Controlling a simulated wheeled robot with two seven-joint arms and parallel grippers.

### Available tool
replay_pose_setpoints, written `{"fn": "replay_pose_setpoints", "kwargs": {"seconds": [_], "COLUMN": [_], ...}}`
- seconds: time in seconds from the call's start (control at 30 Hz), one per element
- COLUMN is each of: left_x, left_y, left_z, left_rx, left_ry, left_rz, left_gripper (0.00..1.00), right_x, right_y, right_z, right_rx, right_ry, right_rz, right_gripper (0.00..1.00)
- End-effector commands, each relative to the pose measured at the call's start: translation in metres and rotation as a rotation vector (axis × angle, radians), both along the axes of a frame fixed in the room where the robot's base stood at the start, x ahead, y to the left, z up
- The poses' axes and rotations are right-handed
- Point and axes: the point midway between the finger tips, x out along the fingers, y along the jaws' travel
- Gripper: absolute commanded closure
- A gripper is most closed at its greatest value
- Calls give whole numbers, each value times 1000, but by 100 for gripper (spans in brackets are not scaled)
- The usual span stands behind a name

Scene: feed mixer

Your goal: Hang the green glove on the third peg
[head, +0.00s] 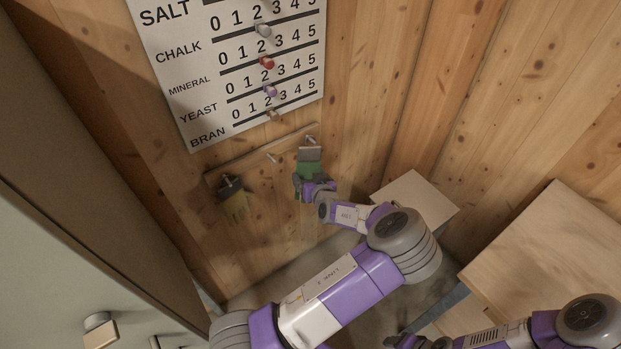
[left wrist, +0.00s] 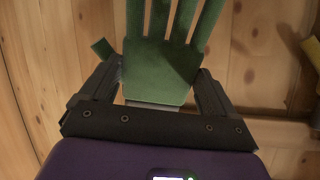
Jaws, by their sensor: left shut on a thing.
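The green glove (head: 309,168), with a grey cuff at its top, is upright at the right end of the peg board (head: 262,178). My left gripper (head: 312,186) is shut on it from below; the left wrist view shows the glove (left wrist: 160,70) between its two fingers (left wrist: 155,92). The third peg (head: 311,139), at the right end, shows just above the cuff. I cannot tell whether the cuff is around it or only beside it. The middle peg (head: 273,158) is bare. My right gripper (head: 398,342) is low at the bottom edge, its jaws unclear.
A yellowish glove (head: 235,204) with a dark cuff hangs at the left peg (head: 227,180). A white chart (head: 180,75) with colored sliders is above the board. A wooden box (head: 415,192) and a wooden table (head: 555,240) stand to the right. A grey-green cabinet fills the left.

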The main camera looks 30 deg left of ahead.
Motion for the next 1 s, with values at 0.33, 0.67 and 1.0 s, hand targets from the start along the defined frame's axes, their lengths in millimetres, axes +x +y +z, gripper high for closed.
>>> {"fn": "replay_pose_setpoints", "kwargs": {"seconds": [0.33, 0.67, 1.0], "left_x": [0, -18, -42], "left_y": [0, -24, -53], "left_z": [0, 16, 31], "left_rx": [0, 1, 0], "left_ry": [-1, 0, 0], "left_rz": [1, -3, 1], "left_gripper": [0, 0, 0], "right_x": [0, 0, 0], "right_y": [0, 0, 0], "right_z": [0, 11, 22], "right_rx": [0, 0, 0], "right_ry": [0, 0, 0], "right_rz": [0, 0, 0], "right_gripper": [44, 44, 44]}}
